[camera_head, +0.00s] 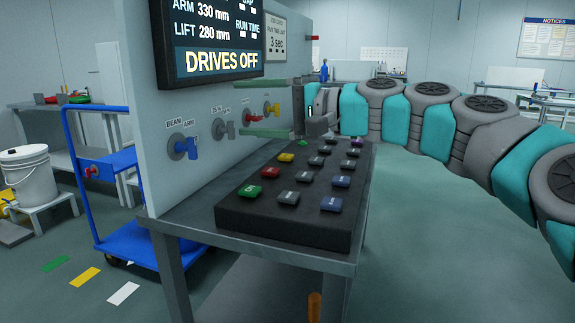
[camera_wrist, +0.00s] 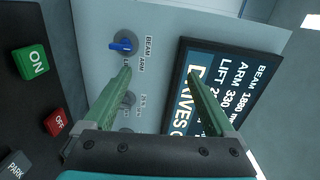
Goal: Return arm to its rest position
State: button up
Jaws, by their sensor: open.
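My gripper (camera_head: 266,108) is open, with two green fingers stretched toward the upright panel (camera_head: 150,150). It is above the black button box (camera_head: 285,219) and appears empty. The grey and teal arm (camera_head: 425,120) reaches in from the right side of the head view. In the wrist view the gripper's fingers (camera_wrist: 158,90) stand apart, with the panel and its knobs between and beyond them. A blue knob (camera_head: 185,147) labelled BEAM ARM is on the panel; it also shows in the wrist view (camera_wrist: 122,46). Whether the fingertips touch the panel cannot be told.
The display (camera_head: 207,40) reads DRIVES OFF. Several coloured buttons, including a green ON button (camera_wrist: 32,62), cover the box. The box stands on a grey table (camera_head: 180,230). A blue cart (camera_head: 140,237) and a white bucket (camera_head: 28,178) are at left. Open floor (camera_head: 430,260) lies at right.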

jog(key=s+f+n+g+h, duration=0.2)
jog(key=s+f+h, duration=0.2)
jog(key=s+f, duration=0.5)
jog(key=s+f+n+g+h, duration=0.1)
jog(key=s+f+n+h, duration=0.15)
jog(key=s+f, duration=0.65)
jog(key=s+d+f+g+h, duration=0.2)
jog(key=s+d+f+h, duration=0.3)
jog(key=s+d+f, duration=0.3)
jog(key=s+d+f+m+g+h+b, duration=0.1)
jog(key=s+d+f+h, duration=0.4)
jog(key=d+f, duration=0.8)
jog(key=s+f+g, duration=0.1)
jog(key=s+f, duration=0.2)
jog(key=shift+s+d+f, duration=0.15)
jog(key=shift+s+f, duration=0.1)
jog(key=shift+c, duration=0.2)
